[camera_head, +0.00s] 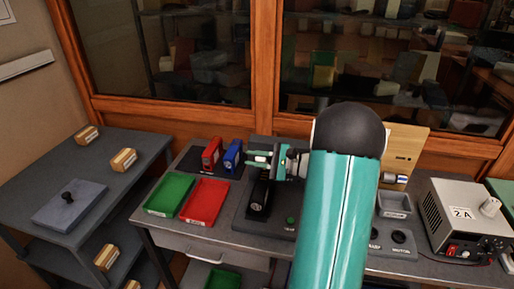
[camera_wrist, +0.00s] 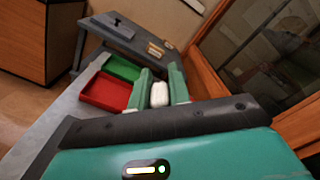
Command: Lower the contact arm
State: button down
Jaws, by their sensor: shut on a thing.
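My gripper (camera_head: 260,160) is at the middle of the bench, with its teal fingers pointing left. In the wrist view my gripper (camera_wrist: 162,82) has a white rounded piece (camera_wrist: 159,95) between its two fingers, and it is shut on it. This piece looks like the handle of the contact arm, but the rest of the arm is hidden. A black upright block (camera_head: 260,195) stands just below the fingers on a dark base plate (camera_head: 243,222). My teal arm covers the right part of this plate.
A green tray (camera_head: 170,194) and a red tray (camera_head: 204,201) lie left of the base. Red (camera_head: 212,153) and blue (camera_head: 232,154) blocks stand behind them. A grey power unit (camera_head: 462,217) is at the right. A glass cabinet (camera_head: 270,122) closes off the back.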

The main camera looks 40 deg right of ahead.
jog(key=f+n, duration=0.1)
jog(key=f, duration=0.1)
jog(key=s+a+f+n, duration=0.1)
jog(key=n, duration=0.1)
jog(key=s+a+f+n, duration=0.1)
jog(key=f+n, duration=0.1)
jog(key=shift+s+a+f, duration=0.1)
jog(key=shift+a+f, duration=0.15)
jog(key=shift+f, duration=0.05)
jog(key=shift+s+a+f+n, duration=0.1)
jog(key=shift+a+f+n, duration=0.05)
jog(key=shift+f+n, duration=0.55)
jog(key=shift+s+f, duration=0.1)
jog(key=shift+f, duration=0.6)
jog(key=c, duration=1.3)
grip_release()
jog(key=shift+a, duration=0.1)
